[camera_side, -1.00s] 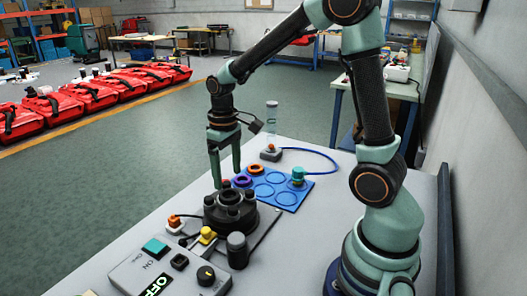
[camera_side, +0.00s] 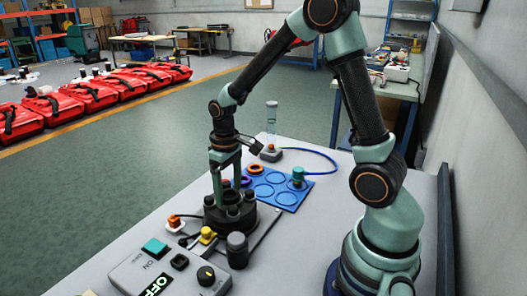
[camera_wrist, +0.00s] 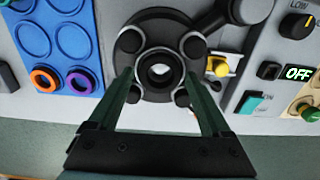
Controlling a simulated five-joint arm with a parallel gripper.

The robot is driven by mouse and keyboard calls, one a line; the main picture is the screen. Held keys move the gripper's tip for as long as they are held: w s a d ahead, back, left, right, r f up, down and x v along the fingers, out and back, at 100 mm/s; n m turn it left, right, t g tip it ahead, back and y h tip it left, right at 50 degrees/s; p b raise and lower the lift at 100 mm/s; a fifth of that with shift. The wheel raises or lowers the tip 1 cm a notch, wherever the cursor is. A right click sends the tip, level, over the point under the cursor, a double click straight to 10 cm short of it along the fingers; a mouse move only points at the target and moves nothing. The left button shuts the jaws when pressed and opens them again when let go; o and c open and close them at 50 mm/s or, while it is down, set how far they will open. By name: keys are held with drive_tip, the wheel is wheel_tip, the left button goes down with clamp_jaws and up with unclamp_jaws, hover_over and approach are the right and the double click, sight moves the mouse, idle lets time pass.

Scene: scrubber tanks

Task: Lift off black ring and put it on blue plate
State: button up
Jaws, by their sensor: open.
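The black ring (camera_wrist: 143,66) sits at the centre of a round black flange body (camera_side: 229,218) with several bolt-like knobs around it. In the wrist view the ring lies between my two fingertips, seen from above. My gripper (camera_side: 227,192) is open, pointing down over the flange body, with one finger on each side of the centre; it also shows in the wrist view (camera_wrist: 160,78). I cannot tell whether the fingers touch the ring. The blue plate (camera_side: 289,187) lies behind the flange body, with several round outlines. It is at upper left in the wrist view (camera_wrist: 84,45).
A purple ring (camera_wrist: 81,80) and an orange ring (camera_wrist: 46,80) lie on the blue plate. A yellow clip (camera_side: 207,234), a black knob (camera_side: 237,250) and a control box (camera_side: 165,275) reading OFF stand near the flange. A teal-capped part (camera_side: 298,176) stands on the plate's right side.

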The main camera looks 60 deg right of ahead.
clamp_jaws()
drive_tip(key=shift+r, duration=1.1)
idle(0.6)
drive_tip(key=shift+r, duration=2.4)
